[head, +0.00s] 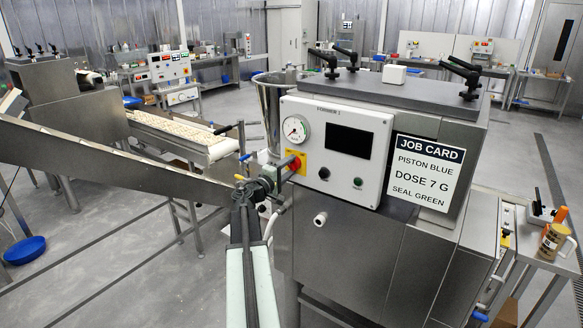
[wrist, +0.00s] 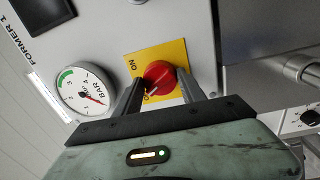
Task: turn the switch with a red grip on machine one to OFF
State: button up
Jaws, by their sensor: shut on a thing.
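Machine one (head: 338,118), labelled FORMER 1, is the steel unit with a white control panel; the panel also fills the wrist view (wrist: 90,40). The switch's red grip (wrist: 158,75) sits on a yellow plate (wrist: 172,50). In the head view the red grip (head: 295,164) is at the panel's lower left, partly covered. My gripper (wrist: 160,88) is shut on the red grip, one finger on either side. ON shows on the plate at the grip's upper left in the wrist view. Lettering below is partly hidden by my gripper.
A pressure gauge (wrist: 86,88) sits left of the switch, and a dark screen (head: 348,142) is on the panel. A black knob (head: 324,173) and a green button (head: 358,182) lie right of the switch. A job card (head: 425,170) hangs at the right. A steel chute (head: 110,160) stands at the left.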

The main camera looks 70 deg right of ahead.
jog(key=shift+a+n, duration=0.1)
jog(key=shift+n, duration=1.3)
jog(key=o, duration=1.4)
jog(key=shift+f, duration=0.1)
jog(key=shift+c, duration=0.2)
jog(key=shift+n, duration=0.3)
jog(key=v, duration=0.7)
jog(key=shift+a+b, duration=0.3)
jog(key=shift+a, duration=0.15)
